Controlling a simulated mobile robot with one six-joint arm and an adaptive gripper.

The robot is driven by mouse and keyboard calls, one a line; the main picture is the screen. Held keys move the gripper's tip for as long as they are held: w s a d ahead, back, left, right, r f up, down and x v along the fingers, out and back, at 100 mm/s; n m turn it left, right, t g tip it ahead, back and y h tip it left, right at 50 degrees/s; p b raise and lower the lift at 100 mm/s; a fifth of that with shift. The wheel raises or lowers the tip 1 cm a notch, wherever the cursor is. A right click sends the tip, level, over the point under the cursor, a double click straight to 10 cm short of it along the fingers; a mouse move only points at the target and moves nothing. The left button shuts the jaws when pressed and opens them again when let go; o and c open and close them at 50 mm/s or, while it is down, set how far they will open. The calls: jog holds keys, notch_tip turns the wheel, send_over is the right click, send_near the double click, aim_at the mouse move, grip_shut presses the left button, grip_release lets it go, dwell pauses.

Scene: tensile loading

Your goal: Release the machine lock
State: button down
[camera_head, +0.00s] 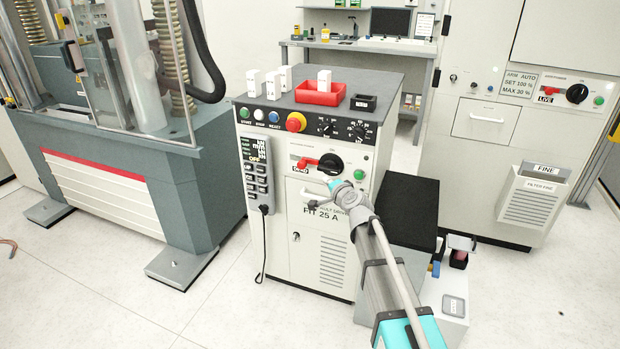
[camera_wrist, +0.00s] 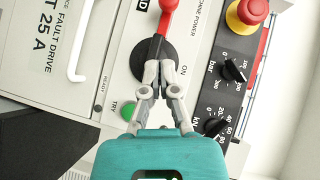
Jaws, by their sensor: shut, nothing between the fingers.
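The machine power switch is a black rotary dial (camera_head: 331,162) with a red handle (camera_head: 307,162) on the front of the middle cabinet. In the head view the handle points left, above a small label. In the wrist view the black dial (camera_wrist: 150,57) lies behind my fingertips, and the red handle (camera_wrist: 168,10) runs toward the top edge. My gripper (camera_wrist: 158,72) is shut and empty, its tips over the dial's lower half; whether they touch it I cannot tell. In the head view my gripper (camera_head: 335,184) is just below the dial. No separate lock is distinguishable.
A green button (camera_wrist: 129,111) sits beside my fingers. A red-and-yellow emergency stop (camera_head: 296,122) and black knobs are above the switch. A pendant (camera_head: 257,170) with a cable hangs on the left. A red tray (camera_head: 320,93) and white blocks stand on the cabinet top (camera_head: 290,101).

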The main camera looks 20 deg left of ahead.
jog(key=shift+w+a+f+m+t+b, duration=0.15)
jog(key=shift+w+a+m+t+b, duration=0.3)
jog(key=shift+a, duration=0.25)
jog(key=shift+w+a+f+m+t+b, duration=0.1)
jog(key=shift+w+a+m+t+b, duration=0.2)
jog(key=shift+a+m, duration=0.3)
jog(key=shift+w+a, duration=0.1)
jog(key=b, duration=0.1)
send_near(306, 162)
jog(key=shift+x, duration=2.6)
